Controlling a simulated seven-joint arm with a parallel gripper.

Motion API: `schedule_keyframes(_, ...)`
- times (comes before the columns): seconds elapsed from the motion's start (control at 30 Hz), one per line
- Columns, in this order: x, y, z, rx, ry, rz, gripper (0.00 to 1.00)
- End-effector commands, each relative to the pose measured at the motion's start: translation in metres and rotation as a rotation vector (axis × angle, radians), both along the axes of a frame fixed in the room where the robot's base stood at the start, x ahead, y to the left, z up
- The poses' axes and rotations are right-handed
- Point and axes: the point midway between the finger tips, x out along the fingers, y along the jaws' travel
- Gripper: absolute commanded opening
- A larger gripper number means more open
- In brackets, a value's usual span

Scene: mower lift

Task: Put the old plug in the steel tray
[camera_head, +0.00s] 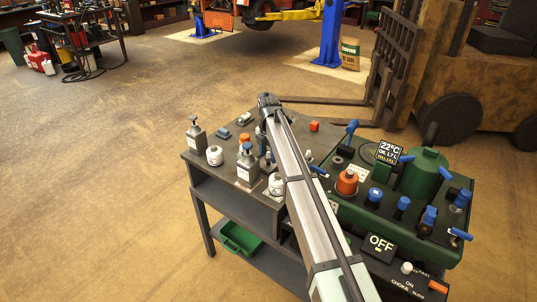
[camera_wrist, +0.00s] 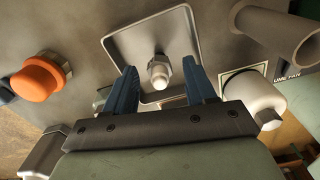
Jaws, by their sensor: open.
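In the wrist view a plug (camera_wrist: 160,72) with a metal hex and a pale rounded end shows within the outline of the square steel tray (camera_wrist: 118,42). I cannot tell whether it stands or lies, or whether it touches the tray floor. My gripper (camera_wrist: 159,66) is open, its two blue fingers on either side of the plug in the picture, with a gap on each side. The fingers cover part of the tray's near edge. In the head view my arm stretches over the bench, and the tray and plug cannot be made out.
An orange cap (camera_wrist: 40,77) is left of the tray, with a grey tube (camera_wrist: 275,35) and a white bottle (camera_wrist: 254,95) to the right. In the head view, pump bottles (camera_head: 196,138) stand on the dark bench, left of a green machine (camera_head: 425,172) with blue-topped parts.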

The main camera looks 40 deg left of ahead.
Motion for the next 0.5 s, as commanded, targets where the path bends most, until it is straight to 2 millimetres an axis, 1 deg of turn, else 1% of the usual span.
schedule_keyframes(0.17,0.001,0.001,0.022,0.002,-0.001,0.0,0.55)
schedule_keyframes(0.5,0.001,0.001,0.085,0.002,-0.001,0.0,0.55)
